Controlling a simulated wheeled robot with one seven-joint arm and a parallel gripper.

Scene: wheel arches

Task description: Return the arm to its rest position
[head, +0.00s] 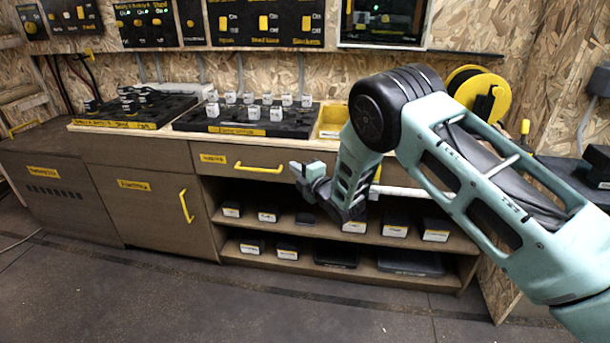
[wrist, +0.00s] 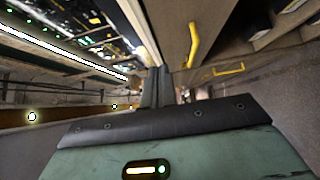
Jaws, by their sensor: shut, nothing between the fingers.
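My teal and black arm reaches in from the right in the head view, bent at a black elbow joint. My gripper (head: 296,169) is at the arm's far end, pointing left, in front of the cabinet's drawer and apart from the yellow drawer handle (head: 258,169). In the wrist view my gripper's dark fingers (wrist: 158,85) lie together, with nothing between them. The wrist picture is tilted, with a yellow handle (wrist: 193,45) beyond the fingers.
A wooden cabinet (head: 150,215) has a door with a yellow handle (head: 186,206) and open shelves (head: 340,239) with several dark boxes. Black trays (head: 250,124) with small pieces stand on the counter. A yellow reel (head: 482,92) is behind my arm. The floor (head: 200,300) in front is clear.

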